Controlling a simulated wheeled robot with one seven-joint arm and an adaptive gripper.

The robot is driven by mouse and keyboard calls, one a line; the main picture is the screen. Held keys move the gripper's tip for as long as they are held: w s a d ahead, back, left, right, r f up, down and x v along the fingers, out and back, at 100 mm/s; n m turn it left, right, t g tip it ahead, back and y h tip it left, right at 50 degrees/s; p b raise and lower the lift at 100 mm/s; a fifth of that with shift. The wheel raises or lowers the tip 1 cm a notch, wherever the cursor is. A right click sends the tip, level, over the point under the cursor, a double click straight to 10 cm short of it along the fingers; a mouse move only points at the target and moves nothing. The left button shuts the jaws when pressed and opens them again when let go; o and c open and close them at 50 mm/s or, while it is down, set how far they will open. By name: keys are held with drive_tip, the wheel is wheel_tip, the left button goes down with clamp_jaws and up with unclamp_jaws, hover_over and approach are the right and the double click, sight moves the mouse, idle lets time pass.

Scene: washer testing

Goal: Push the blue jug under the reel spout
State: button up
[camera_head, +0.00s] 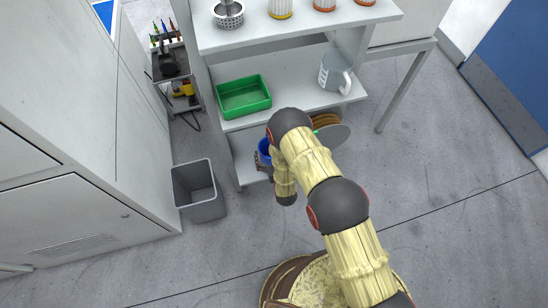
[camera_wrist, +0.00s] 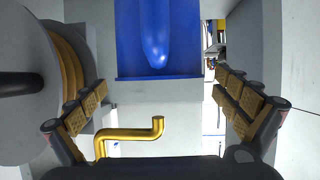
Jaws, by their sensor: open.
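The blue jug (camera_wrist: 155,40) fills the top middle of the wrist view, cut off by the frame's upper edge. In the head view, part of the blue jug (camera_head: 264,148) shows on the lower shelf, left of my arm. The brass spout (camera_wrist: 130,135) is a bent pipe below the jug in the wrist picture, apart from it. The reel (camera_wrist: 25,85), a grey disc with tan coils, is on the left there; it also shows in the head view (camera_head: 333,134), right of my arm. My gripper (camera_wrist: 165,95) is open and empty, its fingers spread wide.
The shelf unit (camera_head: 292,88) holds a green bin (camera_head: 244,96) and a grey measuring jug (camera_head: 335,73) on its middle shelf. A grey waste bin (camera_head: 198,190) stands left of the unit. Open floor (camera_head: 455,180) lies to the right.

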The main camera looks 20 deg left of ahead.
drive_tip(key=shift+x, duration=1.7)
drive_tip(key=c, duration=1.2)
drive_tip(key=shift+c, duration=0.3)
drive_tip(key=shift+w+d+b, duration=0.1)
drive_tip(key=shift+b, duration=0.25)
